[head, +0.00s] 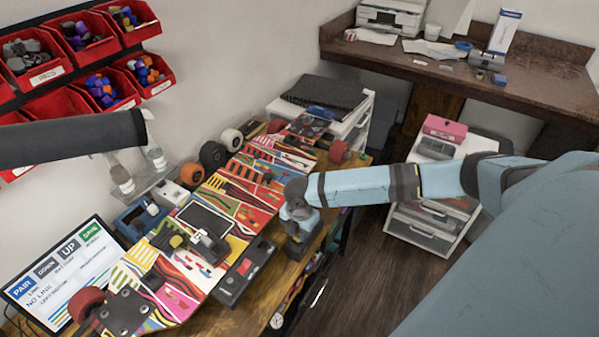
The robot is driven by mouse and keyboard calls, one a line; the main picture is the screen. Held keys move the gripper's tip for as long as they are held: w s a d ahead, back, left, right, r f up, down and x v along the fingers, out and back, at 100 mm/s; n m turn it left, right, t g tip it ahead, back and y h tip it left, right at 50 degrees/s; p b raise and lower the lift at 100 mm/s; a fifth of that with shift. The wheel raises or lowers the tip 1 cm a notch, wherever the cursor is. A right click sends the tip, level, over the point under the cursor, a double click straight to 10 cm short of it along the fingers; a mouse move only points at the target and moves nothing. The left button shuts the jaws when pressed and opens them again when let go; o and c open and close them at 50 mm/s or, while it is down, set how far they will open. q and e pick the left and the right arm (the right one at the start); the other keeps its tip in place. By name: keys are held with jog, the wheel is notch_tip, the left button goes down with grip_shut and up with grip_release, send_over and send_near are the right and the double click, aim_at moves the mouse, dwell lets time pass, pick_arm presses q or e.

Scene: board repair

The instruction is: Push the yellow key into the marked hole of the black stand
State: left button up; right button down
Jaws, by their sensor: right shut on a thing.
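My right gripper (299,240) is at the end of the blue arm from the right. It points down at the bench's right edge, to the right of a low black block (243,272) with small marks on top, which may be the black stand. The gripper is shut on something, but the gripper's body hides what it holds. I cannot make out the yellow key or the marked hole. My left arm comes in dark from the left, above the bench's far left side. Its fingers are not clear enough to tell their state.
Patterned boards with wheels (86,303) fill the wooden bench. A black device (209,246) stands on them. A screen (66,270) is at lower left, red bins (88,88) are on the wall. A drawer unit (425,235) stands right of the bench, with dark floor between.

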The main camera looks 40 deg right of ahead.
pick_arm(q)
jog(key=shift+f, duration=0.1)
pick_arm(e)
jog(key=shift+f, duration=0.45)
dwell(0.8)
jog(key=c, duration=0.6)
grip_release()
jog(key=shift+r, duration=0.1)
pick_arm(q)
jog(key=shift+r+p, duration=1.8)
jog(key=shift+r, duration=0.1)
pick_arm(e)
jog(key=shift+r, duration=1.45)
notch_tip(320, 180, up, 3)
jog(key=p, duration=0.3)
jog(key=shift+f, duration=0.15)
notch_tip(320, 180, up, 3)
jog(key=p, duration=0.3)
jog(key=shift+p, duration=0.3)
pick_arm(q)
jog(key=shift+y, duration=0.3)
jog(key=r, duration=0.3)
jog(key=a+r, duration=0.1)
jog(key=r, duration=0.1)
jog(key=shift+s+r, duration=0.3)
jog(key=shift+s, duration=0.05)
